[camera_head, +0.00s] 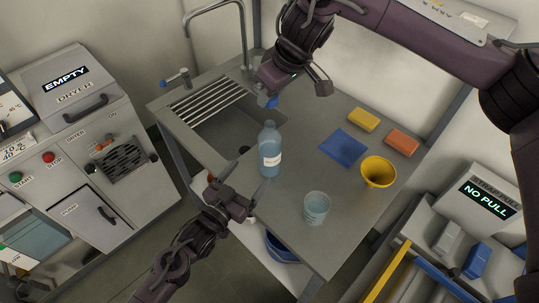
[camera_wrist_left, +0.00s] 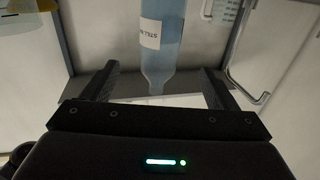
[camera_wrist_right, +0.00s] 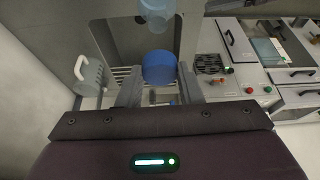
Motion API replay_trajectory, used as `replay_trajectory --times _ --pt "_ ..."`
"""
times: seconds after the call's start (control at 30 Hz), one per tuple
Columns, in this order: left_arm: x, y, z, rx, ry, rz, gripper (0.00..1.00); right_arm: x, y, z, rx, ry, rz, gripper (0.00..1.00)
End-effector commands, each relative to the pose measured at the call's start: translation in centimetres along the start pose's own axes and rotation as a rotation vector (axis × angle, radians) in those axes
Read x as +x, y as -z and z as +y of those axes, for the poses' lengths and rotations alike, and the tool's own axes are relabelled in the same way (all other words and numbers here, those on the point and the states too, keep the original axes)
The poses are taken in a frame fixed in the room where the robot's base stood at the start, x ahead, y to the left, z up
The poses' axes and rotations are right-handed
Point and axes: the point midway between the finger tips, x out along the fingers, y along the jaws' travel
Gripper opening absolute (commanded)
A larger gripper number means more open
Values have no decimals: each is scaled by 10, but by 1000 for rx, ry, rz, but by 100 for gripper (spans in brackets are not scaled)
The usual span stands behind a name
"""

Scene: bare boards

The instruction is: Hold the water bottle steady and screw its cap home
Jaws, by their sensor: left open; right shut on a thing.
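The water bottle (camera_head: 270,158) stands upright and uncapped on the counter, a pale blue body with a white label. It also shows in the left wrist view (camera_wrist_left: 172,50), upside down there and framed between the fingers. My left gripper (camera_head: 243,183) is open in front of the bottle and appears apart from it. My right gripper (camera_head: 275,96) is shut on the blue cap (camera_wrist_right: 159,67), held behind and above the bottle's mouth. In the right wrist view the bottle (camera_wrist_right: 157,9) shows beyond the cap, with a gap between them. In the head view the fingers partly hide the cap.
A sink (camera_head: 232,128) lies behind the bottle, with a tap (camera_head: 243,35) at the back. A glass (camera_head: 316,208), yellow funnel (camera_head: 378,172), blue cloth (camera_head: 343,148), yellow sponge (camera_head: 363,119) and orange sponge (camera_head: 402,142) occupy the right side. A dryer cabinet (camera_head: 85,95) stands left.

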Motion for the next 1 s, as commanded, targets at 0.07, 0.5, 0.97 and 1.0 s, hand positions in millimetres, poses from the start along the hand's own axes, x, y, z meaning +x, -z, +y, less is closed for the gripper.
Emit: replay_trajectory --times 0.07,0.5,0.97,1.0 --pt "0 0 0 0 0 0 81 0 0 0 0 0 0 12" --pt "44 1 -1 0 1 2 81 0 0 0 0 0 0 12" --pt "114 0 0 0 1 -2 81 0 0 0 0 0 0 12" --pt "116 0 0 0 1 -1 81 0 0 0 0 0 0 12"
